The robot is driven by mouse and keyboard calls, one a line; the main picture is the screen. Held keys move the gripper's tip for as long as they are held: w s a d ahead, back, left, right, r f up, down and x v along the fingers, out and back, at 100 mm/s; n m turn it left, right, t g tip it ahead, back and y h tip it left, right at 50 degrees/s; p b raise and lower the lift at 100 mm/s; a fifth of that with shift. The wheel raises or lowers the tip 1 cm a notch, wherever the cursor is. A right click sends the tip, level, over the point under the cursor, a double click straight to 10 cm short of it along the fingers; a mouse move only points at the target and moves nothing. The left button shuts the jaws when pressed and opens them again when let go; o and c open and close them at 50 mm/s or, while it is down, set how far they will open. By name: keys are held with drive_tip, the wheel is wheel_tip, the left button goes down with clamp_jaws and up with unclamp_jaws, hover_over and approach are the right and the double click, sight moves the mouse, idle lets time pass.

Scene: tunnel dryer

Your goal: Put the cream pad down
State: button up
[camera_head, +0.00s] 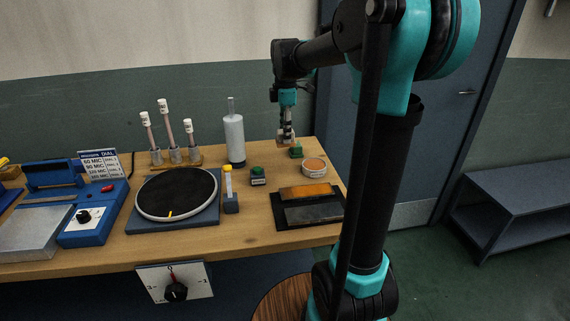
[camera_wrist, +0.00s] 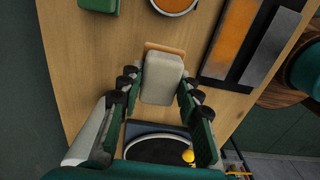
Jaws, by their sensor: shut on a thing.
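The cream pad (camera_wrist: 161,78), a pale rounded block, is held between the two fingers of my gripper (camera_wrist: 160,92) in the wrist view. A tan strip (camera_wrist: 165,48) shows past its far end; I cannot tell whether it belongs to the pad. In the head view my gripper (camera_head: 287,140) points down over the back right of the wooden table (camera_head: 268,222), close to a green pad (camera_head: 296,152). The cream pad is not clear there, and its gap to the table is hard to judge.
A round dish with orange contents (camera_head: 314,167) and a black tray (camera_head: 283,220) with orange and grey plates lie near the right edge. A green-topped block (camera_head: 258,176), yellow-capped bottle (camera_head: 229,190), white bottle (camera_head: 234,140) and round black plate (camera_head: 176,192) stand leftward.

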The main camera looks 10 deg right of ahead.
wheel_tip(320, 180, down, 12)
idle(0.5)
drive_tip(key=shift+f, duration=0.1)
drive_tip(key=o, duration=1.1)
wheel_tip(320, 180, up, 12)
drive_tip(key=shift+r, duration=0.15)
